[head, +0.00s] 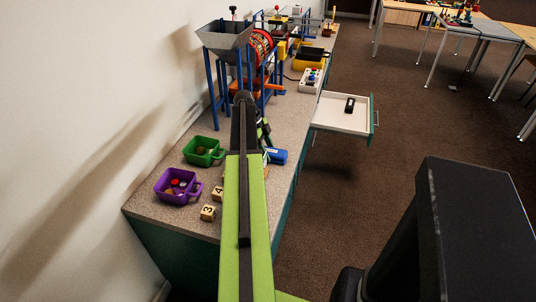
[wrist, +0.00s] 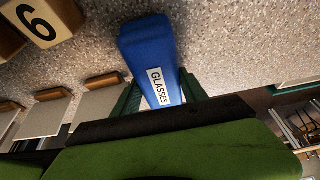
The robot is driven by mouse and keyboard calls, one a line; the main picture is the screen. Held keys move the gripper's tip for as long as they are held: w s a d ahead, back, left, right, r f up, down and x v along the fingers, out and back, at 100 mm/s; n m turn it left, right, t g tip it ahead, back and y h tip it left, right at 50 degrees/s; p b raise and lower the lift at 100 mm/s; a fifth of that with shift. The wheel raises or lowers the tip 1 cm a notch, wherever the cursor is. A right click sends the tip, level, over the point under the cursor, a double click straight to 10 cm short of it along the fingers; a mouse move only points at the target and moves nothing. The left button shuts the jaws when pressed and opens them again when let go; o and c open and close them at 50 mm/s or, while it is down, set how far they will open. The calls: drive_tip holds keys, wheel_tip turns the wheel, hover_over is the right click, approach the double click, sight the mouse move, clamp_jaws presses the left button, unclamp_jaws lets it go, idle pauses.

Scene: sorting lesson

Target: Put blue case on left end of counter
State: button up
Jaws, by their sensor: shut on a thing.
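The blue case (head: 277,156), labelled GLASSES, shows just right of my arm in the head view, by the counter's right edge. In the wrist view the blue case (wrist: 150,60) lies between the two green fingers of my gripper (wrist: 160,92), which is shut on it. I cannot tell whether the case touches the counter or is held just above it. In the head view my arm hides most of the gripper. The speckled counter (head: 185,219) runs from the near end, at lower left, to the back.
A purple bin (head: 163,190) and a green bin (head: 195,157) with small items stand near the counter's near end. Numbered wooden blocks (head: 208,212) are beside them. A hopper machine (head: 226,40) stands farther back. An open drawer (head: 335,115) juts out right.

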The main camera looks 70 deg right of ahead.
drive_tip(key=shift+f, duration=0.15)
drive_tip(key=o, duration=1.2)
drive_tip(key=shift+r, duration=0.3)
drive_tip(key=p+v, duration=1.1)
drive_tip(key=shift+w+r, duration=0.25)
drive_tip(key=shift+r, duration=0.05)
